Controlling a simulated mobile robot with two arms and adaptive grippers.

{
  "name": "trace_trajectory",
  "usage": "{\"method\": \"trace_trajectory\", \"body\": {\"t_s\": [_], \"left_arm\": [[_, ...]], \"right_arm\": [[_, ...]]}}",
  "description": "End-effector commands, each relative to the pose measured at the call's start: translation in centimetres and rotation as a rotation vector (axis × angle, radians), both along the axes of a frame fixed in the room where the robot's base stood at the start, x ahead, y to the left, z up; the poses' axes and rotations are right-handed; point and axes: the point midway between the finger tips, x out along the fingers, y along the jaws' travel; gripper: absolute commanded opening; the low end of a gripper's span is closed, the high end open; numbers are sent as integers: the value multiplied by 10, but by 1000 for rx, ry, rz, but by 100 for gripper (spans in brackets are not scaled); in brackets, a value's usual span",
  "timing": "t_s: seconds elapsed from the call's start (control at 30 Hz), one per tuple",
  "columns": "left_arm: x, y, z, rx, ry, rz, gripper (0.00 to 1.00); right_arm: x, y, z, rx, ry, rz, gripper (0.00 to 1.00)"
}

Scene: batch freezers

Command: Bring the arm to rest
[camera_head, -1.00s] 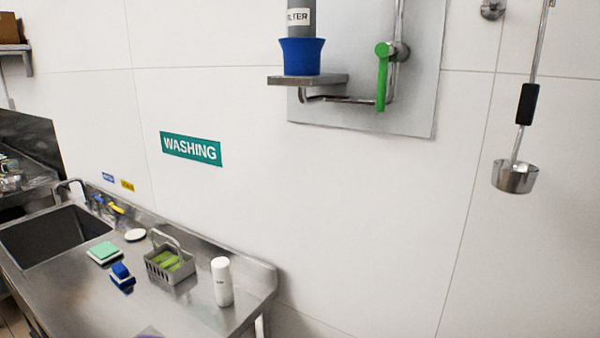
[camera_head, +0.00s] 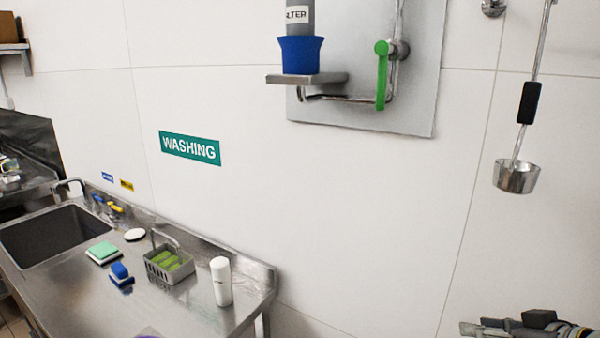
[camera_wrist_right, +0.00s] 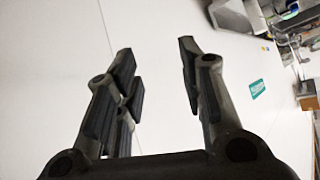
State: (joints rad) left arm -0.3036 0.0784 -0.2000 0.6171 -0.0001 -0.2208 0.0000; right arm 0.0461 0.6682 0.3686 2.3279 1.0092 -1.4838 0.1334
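My right gripper (camera_wrist_right: 158,75) is open and empty in the right wrist view, its two dark fingers spread apart against a plain white wall. In the head view part of my right arm or gripper (camera_head: 535,325) shows at the lower right corner, in front of the wall; its fingers are not clear there. My left gripper is in neither view.
A steel counter (camera_head: 195,318) with a sink (camera_head: 52,235) runs along the left. On it are a grey basket (camera_head: 170,264), a white bottle (camera_head: 222,282) and sponges (camera_head: 103,250). A ladle (camera_head: 516,176) and a green-handled valve (camera_head: 382,75) are on the wall.

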Motion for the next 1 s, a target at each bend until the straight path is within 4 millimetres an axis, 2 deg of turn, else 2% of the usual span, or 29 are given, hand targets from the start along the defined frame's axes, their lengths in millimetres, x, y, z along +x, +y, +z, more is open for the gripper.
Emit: {"method": "trace_trajectory", "body": {"t_s": [0.03,0.1,0.2,0.3,0.43,0.63,0.67,0.7,0.87,1.0], "left_arm": [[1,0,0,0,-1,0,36],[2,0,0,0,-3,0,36],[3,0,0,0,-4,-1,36],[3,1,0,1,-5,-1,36],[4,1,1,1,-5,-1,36],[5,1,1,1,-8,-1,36],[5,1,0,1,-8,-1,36],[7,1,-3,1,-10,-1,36],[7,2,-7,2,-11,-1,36],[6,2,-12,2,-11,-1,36]], "right_arm": [[-12,12,-42,-16,70,-7,36],[-31,26,-90,-58,150,-21,36],[-68,47,-150,-116,261,-36,36],[-106,67,-191,-166,350,-45,36],[-149,87,-222,-217,436,-56,36],[-206,112,-246,-278,544,-73,36],[-213,114,-250,-286,558,-75,36],[-204,111,-266,-291,554,-74,36],[-195,112,-316,-295,573,-69,36],[-191,113,-368,-297,591,-64,36]]}}
